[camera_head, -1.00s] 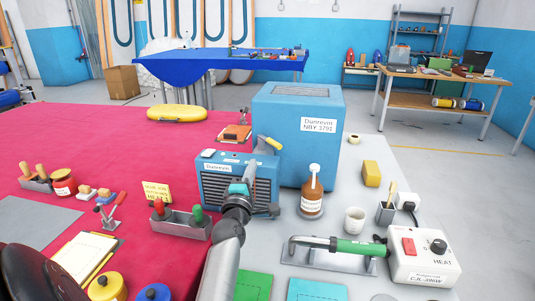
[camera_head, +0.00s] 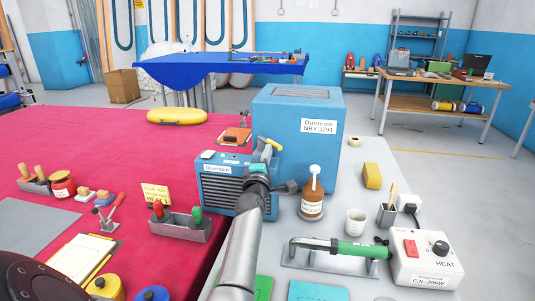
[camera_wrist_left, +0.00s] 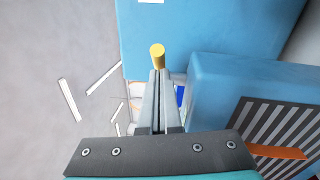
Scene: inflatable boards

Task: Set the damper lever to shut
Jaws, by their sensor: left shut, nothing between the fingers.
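The small blue vented unit (camera_head: 222,183) labelled Dunrevin stands on the pale bench in front of a tall blue cabinet (camera_head: 305,115). A yellow-tipped lever (camera_head: 273,144) shows at its upper right in the head view; its lower part is hidden behind my gripper. My left gripper (camera_head: 262,153) is shut and empty, at the unit's top right edge close to the lever. In the left wrist view its fingers (camera_wrist_left: 158,98) are together, with the yellow lever tip (camera_wrist_left: 157,52) just beyond them; I cannot tell whether they touch. My right gripper is not in view.
A green-handled iron (camera_head: 355,248) and a heat control box (camera_head: 425,260) are nearer. A grey tool holder (camera_head: 183,229) stands front left.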

